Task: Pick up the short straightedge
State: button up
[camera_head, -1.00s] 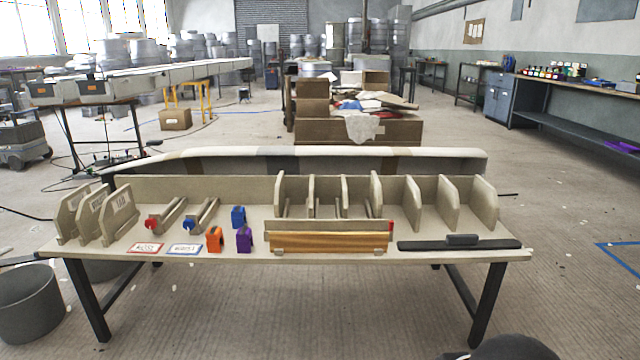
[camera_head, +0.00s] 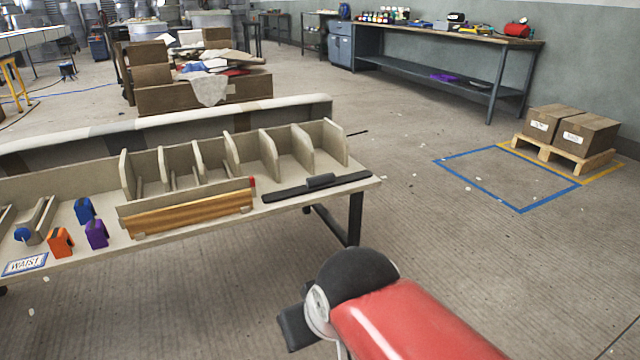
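A flat black bar with a raised dark grip at its middle, which looks like the short straightedge (camera_head: 285,195), lies on the right end of the pale bench (camera_head: 368,193), near its front edge. A longer wooden-coloured strip (camera_head: 190,215) stands in a low holder to its left; I cannot tell if it is also a straightedge. My red arm link and black joint show at the bottom, in front of the bench and apart from it. My gripper is not clearly visible.
Upright dividers (camera_head: 270,153) stand behind the bar. Orange (camera_head: 60,243), purple (camera_head: 96,234) and blue (camera_head: 85,210) blocks sit left on the bench. Cardboard boxes (camera_head: 588,135) rest on a pallet at right, beside a blue floor outline (camera_head: 478,191). The floor right of the bench is clear.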

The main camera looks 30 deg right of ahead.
aim_at(315, 183)
jog(key=i+z, duration=0.1)
jog(key=z, duration=0.5)
jog(key=i+j+z, duration=0.3)
jog(key=i, duration=0.25)
jog(key=i+j+z, duration=0.3)
jog(key=i+j, duration=0.5)
jog(key=i, duration=0.05)
